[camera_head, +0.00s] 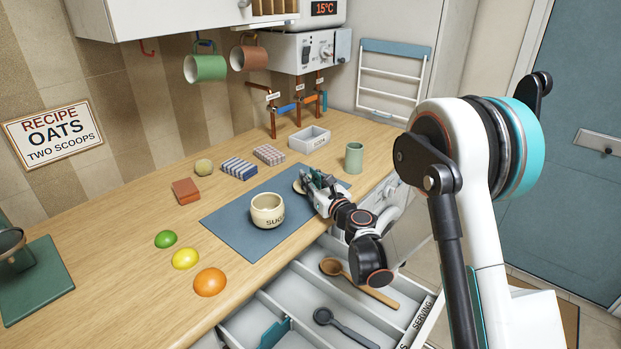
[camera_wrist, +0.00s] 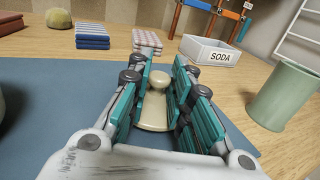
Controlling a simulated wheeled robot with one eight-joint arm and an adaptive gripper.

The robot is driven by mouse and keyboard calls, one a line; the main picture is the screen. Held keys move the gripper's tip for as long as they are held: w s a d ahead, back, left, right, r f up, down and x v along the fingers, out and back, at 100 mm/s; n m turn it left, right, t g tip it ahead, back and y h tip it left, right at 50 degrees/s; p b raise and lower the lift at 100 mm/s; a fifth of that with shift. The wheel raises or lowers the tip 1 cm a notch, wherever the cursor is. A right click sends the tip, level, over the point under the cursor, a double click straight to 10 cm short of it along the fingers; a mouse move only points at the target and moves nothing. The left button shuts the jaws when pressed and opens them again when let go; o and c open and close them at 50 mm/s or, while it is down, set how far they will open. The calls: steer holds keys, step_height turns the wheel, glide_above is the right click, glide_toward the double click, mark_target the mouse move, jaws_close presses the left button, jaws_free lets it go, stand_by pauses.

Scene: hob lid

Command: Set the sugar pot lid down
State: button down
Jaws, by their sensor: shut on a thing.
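The cream sugar pot (camera_head: 268,211) stands upright and uncovered on the blue-grey mat (camera_head: 228,222). My gripper (camera_head: 309,180) is to its right, low over the mat's back right part. The gripper is shut on the cream sugar pot lid (camera_wrist: 154,116); the lid's round knob shows between the teal finger pads in the wrist view. In the head view only the lid's edge (camera_head: 298,187) shows past the fingers. The lid looks about level, at or close above the mat; I cannot tell whether it touches.
A green cup (camera_head: 354,158) and a white SODA box (camera_head: 309,139) stand behind and right of the gripper. Folded cloths (camera_head: 239,168) lie at the back. Coloured domes (camera_head: 185,259) lie left of the mat. An open drawer (camera_head: 298,297) with spoons is in front.

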steer(key=shift+f, duration=0.15)
steer(key=c, duration=1.4)
jaws_free()
steer(key=shift+c, duration=0.2)
